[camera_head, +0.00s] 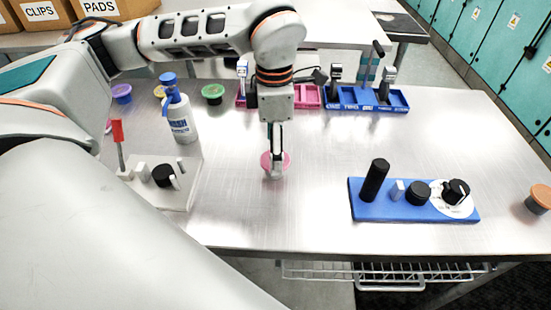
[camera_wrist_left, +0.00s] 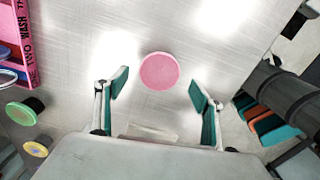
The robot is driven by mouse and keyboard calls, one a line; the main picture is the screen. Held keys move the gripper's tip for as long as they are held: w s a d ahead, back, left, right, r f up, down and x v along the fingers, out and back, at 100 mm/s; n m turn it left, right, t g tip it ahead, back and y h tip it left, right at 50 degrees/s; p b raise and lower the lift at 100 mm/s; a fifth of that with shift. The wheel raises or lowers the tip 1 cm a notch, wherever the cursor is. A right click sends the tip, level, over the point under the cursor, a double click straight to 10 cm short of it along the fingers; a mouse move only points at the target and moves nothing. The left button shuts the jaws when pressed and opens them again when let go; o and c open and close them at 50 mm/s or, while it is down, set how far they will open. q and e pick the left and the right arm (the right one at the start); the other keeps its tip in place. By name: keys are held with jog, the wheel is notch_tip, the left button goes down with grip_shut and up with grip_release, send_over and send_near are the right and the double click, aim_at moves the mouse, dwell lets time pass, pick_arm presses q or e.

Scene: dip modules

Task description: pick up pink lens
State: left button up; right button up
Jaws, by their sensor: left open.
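The pink lens (camera_head: 284,160) is a round pink disc on the metal table, near the middle. In the left wrist view the pink lens (camera_wrist_left: 159,71) lies flat, ahead of and between my two fingers. My left gripper (camera_head: 275,172) points down over it in the head view and hides part of it. In the left wrist view my left gripper (camera_wrist_left: 158,88) is open, with its teal finger pads apart and nothing between them touching the lens. My right gripper is not in view.
A white-and-blue bottle (camera_head: 181,122) and a grey board (camera_head: 190,190) stand left. A blue board (camera_head: 400,211) with black parts is at right. Pink (camera_head: 308,97) and blue (camera_head: 350,99) trays stand at the back. An orange-topped piece (camera_head: 541,196) is far right. Table between them is clear.

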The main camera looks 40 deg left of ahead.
pick_arm(q)
jog(key=shift+f, duration=0.9)
jog(key=c, duration=1)
